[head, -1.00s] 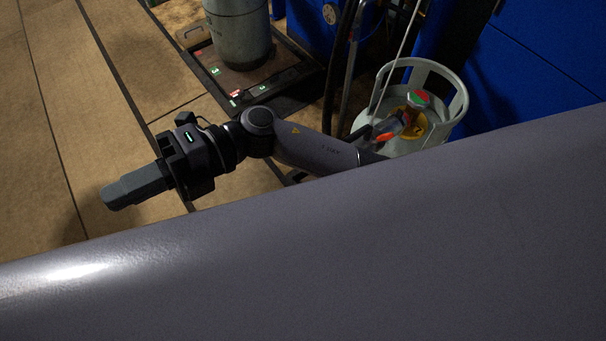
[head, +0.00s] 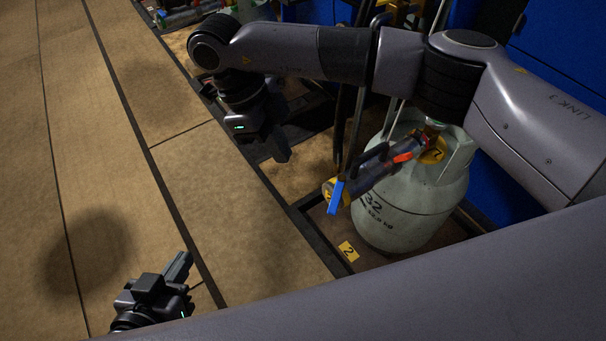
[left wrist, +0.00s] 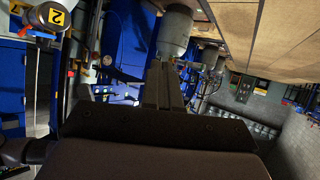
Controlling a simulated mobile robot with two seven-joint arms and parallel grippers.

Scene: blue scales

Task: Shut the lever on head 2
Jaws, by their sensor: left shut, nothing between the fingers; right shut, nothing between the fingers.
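Head 2 (head: 370,174) is a dark tube-like body with a red-orange part and yellow ends, one marked 2. It sits on the valve of a pale grey gas cylinder (head: 405,222). Its blue lever (head: 337,198) sticks out from the near left end, angled down. The head's round end with a yellow 2 tag (left wrist: 56,15) shows at the upper left of the left wrist view. My left gripper (head: 185,262) is shut and empty, low at the left, well apart from the head. My right gripper (head: 284,154) is shut and empty, up and left of the lever, not touching it.
The cylinder stands on a dark scale with a yellow 2 plate (head: 348,251). Dark hoses (head: 350,125) hang behind the head. Blue cabinets (head: 560,38) stand at the right. The board floor (head: 130,150) at the left is clear. My arm links cross above the cylinder.

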